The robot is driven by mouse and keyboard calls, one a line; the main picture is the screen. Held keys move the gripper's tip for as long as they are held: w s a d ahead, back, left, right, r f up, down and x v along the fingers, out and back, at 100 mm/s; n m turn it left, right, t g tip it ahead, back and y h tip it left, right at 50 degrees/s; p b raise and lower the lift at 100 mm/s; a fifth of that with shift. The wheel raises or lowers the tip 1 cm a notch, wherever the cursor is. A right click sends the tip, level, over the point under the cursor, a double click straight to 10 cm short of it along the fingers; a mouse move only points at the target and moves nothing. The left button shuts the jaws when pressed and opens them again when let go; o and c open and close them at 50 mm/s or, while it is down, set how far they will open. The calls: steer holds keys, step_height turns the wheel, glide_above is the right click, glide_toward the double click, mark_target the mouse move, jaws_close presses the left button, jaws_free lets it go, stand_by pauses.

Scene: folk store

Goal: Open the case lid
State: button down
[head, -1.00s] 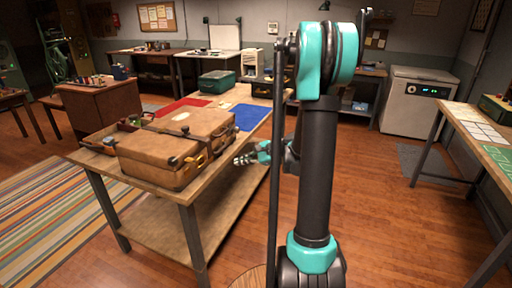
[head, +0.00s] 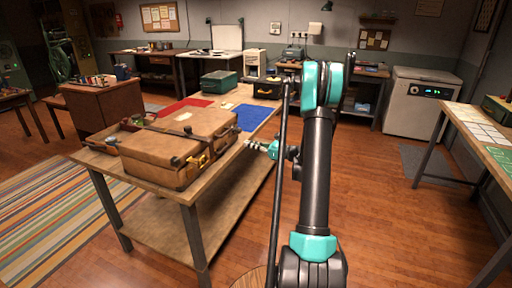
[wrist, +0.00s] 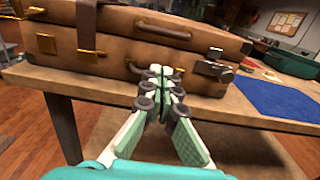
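The brown leather case (head: 168,155) lies on a wooden workbench (head: 150,226) with its lid (head: 190,124) down. In the wrist view the case's side (wrist: 125,66) faces me, with a seam between lid and body. A leather handle (wrist: 163,28) is on the lid, a dark metal latch (wrist: 214,67) is on the right, and brass fittings (wrist: 46,43) are on the left. My gripper (head: 249,144) is off the right side of the case, at about its height. In the wrist view its fingertips (wrist: 161,76) are together and empty, in front of the case's side; contact is unclear.
A tray of small items (head: 101,142) lies behind the case at left. A blue mat (head: 250,116), a red mat (head: 183,108) and a green box (head: 218,81) are farther along the bench. Open floor lies to its right.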

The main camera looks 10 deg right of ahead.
steer(key=x, duration=0.6)
steer(key=shift+x, duration=1)
stand_by(1.3)
steer(key=shift+w+a, duration=0.2)
steer(key=shift+a, duration=0.05)
steer(key=shift+w+a, duration=0.4)
steer(key=shift+a, duration=0.15)
steer(key=shift+w+a, duration=0.2)
steer(key=shift+a, duration=0.1)
steer(key=shift+w+a, duration=0.4)
steer(key=shift+a, duration=0.15)
steer(key=shift+w+a, duration=0.2)
steer(key=shift+a, duration=0.05)
steer(key=shift+a, duration=0.1)
steer(key=shift+s+d, duration=0.15)
steer(key=shift+d, duration=0.15)
